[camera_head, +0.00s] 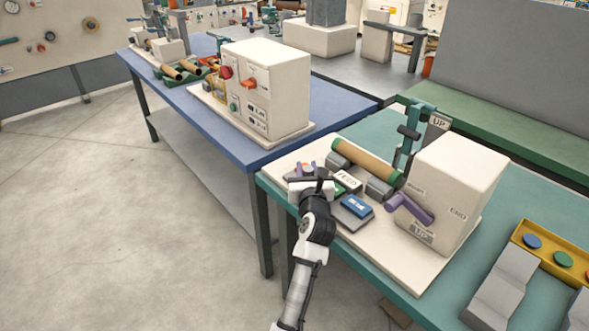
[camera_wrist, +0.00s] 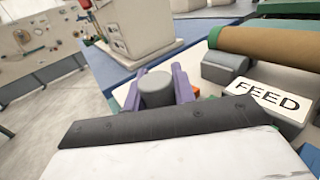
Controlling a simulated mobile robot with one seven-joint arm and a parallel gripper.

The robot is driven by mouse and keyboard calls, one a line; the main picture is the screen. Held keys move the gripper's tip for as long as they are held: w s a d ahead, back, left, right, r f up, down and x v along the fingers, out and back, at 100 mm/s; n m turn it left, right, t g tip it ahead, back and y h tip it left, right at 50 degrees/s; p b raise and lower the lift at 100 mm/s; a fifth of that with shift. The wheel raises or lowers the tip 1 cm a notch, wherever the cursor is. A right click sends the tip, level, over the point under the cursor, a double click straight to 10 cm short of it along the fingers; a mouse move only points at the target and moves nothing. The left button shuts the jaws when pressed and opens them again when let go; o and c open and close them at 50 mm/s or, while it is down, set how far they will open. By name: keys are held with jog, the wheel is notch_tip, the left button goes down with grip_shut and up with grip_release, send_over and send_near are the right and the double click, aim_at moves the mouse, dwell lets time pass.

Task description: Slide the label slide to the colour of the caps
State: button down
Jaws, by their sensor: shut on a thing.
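My gripper (camera_head: 308,168) is at the left end of the spiral winder's cream base (camera_head: 400,268). In the wrist view its two purple fingers (camera_wrist: 167,88) are shut around an upright grey round knob (camera_wrist: 157,89). I take this knob to be the label slide's handle; the rest of the slide is hidden by my gripper. A bit of orange (camera_wrist: 196,89) shows just right of the fingers. A brown tube (camera_head: 366,161) lies on grey rollers beside the gripper. At the far right a yellow tray (camera_head: 520,236) holds blue (camera_head: 532,241) and green (camera_head: 563,258) discs, possibly caps.
A FEED plate (camera_head: 347,181) and a blue button block (camera_head: 356,206) stand close to the right of my gripper. A cream housing (camera_head: 460,185) with a purple lever (camera_head: 409,209) stands farther right. A blue bench (camera_head: 330,105) with another machine is behind. The floor at left is clear.

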jog(key=shift+s+d, duration=0.3)
jog(key=shift+s, duration=0.2)
jog(key=c, duration=1.2)
grip_release()
jog(key=shift+o, duration=0.2)
jog(key=s+b, duration=0.4)
jog(key=s, duration=0.9)
jog(key=shift+s, duration=0.35)
